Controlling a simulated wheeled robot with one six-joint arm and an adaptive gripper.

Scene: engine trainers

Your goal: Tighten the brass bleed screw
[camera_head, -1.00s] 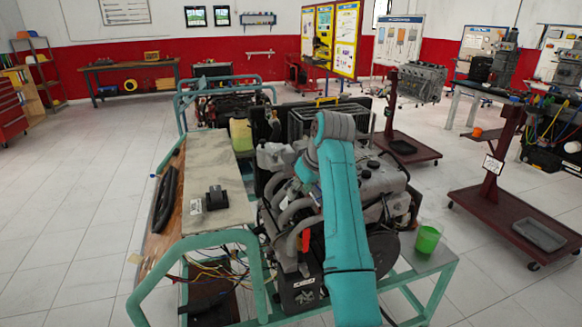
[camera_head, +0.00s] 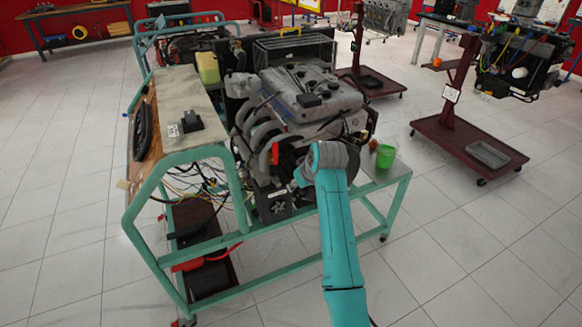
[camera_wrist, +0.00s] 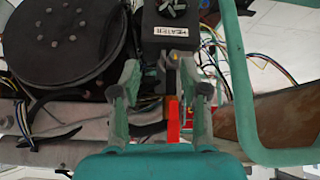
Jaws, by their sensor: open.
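I cannot make out the brass bleed screw in either view; it may be too small or hidden. My gripper (camera_wrist: 160,85) is open in the wrist view, with nothing seen held between its fingers. A red-orange bar (camera_wrist: 173,120) lies between the fingers, nearer the palm. In the head view, the engine (camera_head: 305,95) stands on its green frame. My arm reaches the engine's near side, and the wrist largely hides my gripper there.
The green frame's tube (camera_wrist: 240,90) passes close on the right in the wrist view, near loose wires. A round black part (camera_wrist: 62,42) is on the left. A green cup (camera_head: 386,156) stands on the frame's right-hand shelf. Floor is clear at the right front.

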